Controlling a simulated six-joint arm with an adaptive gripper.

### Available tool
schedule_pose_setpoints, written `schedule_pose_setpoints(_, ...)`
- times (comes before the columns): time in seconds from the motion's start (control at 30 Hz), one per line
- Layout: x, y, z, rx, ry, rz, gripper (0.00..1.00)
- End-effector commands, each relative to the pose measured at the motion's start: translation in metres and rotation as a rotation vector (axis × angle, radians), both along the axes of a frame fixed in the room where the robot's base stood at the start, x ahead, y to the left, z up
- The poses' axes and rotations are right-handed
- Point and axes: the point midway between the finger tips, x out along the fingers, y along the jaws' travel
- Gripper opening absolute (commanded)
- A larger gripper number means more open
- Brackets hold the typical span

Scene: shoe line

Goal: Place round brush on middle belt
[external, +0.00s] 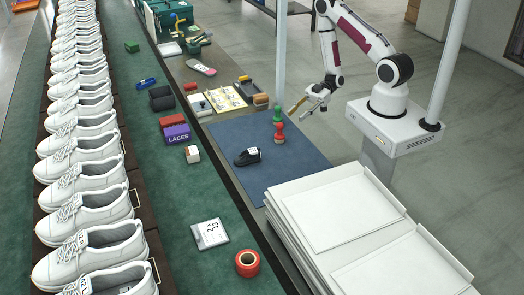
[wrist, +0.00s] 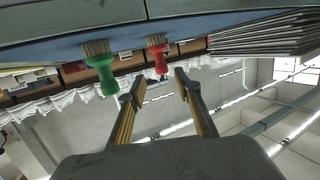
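Two brushes stand close together, bristles down, on the blue mat (external: 222,133): a green-handled brush (external: 278,113) and a red-handled brush (external: 279,137). In the wrist view, which appears upside down, the green brush (wrist: 104,70) is left and the red brush (wrist: 158,54) is nearer the middle. I cannot tell which one is the round brush. My gripper (external: 297,114) is open and empty, to the right of the brushes and apart from them. Its two spread fingers (wrist: 160,80) show in the wrist view. The middle belt (external: 185,184) is green and carries several items.
On the belt lie a purple laces box (external: 177,134), a white card (external: 210,233) and a red tape roll (external: 248,263). A black shoe-shaped item (external: 247,157) sits on the mat. White trays (external: 335,215) are stacked in front. White sneakers (external: 88,205) line the left.

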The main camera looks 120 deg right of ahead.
Motion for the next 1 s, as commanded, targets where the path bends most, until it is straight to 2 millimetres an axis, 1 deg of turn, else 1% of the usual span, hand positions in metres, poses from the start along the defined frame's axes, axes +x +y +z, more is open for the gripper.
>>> schedule_pose_setpoints(0.17,0.0,0.0,0.0,0.0,0.0,0.0,0.33)
schedule_pose_setpoints(0.2,0.0,0.0,0.0,0.0,0.0,0.0,0.39)
schedule_pose_setpoints(0.57,0.002,0.001,-0.001,0.002,-0.008,0.002,0.39)
schedule_pose_setpoints(0.67,0.006,0.003,-0.001,0.002,-0.033,0.006,0.39)
schedule_pose_setpoints(1.0,0.031,0.015,-0.006,0.003,-0.177,0.01,0.39)
